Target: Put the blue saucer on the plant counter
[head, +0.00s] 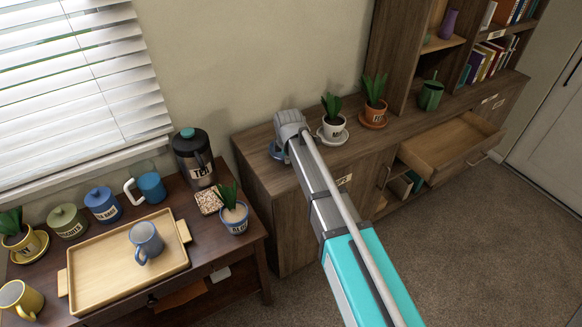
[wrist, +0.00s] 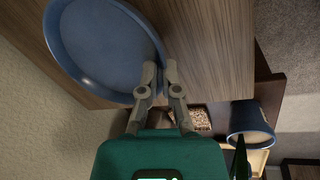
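The blue saucer (head: 275,152) shows at the left end of the wooden plant counter (head: 262,172), partly hidden behind my gripper (head: 292,134). In the wrist view the saucer (wrist: 100,45) is large and empty, with the counter's wood (wrist: 205,45) behind it. My gripper (wrist: 158,74) has its fingers close together, one on each side of the saucer's rim. It looks shut on that rim. I cannot tell whether the saucer touches the counter top.
On the counter, a white potted plant (head: 333,122) and an orange one (head: 374,105) stand on saucers to the right. The desk holds a blue potted plant (head: 235,217) and tray (head: 112,290).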

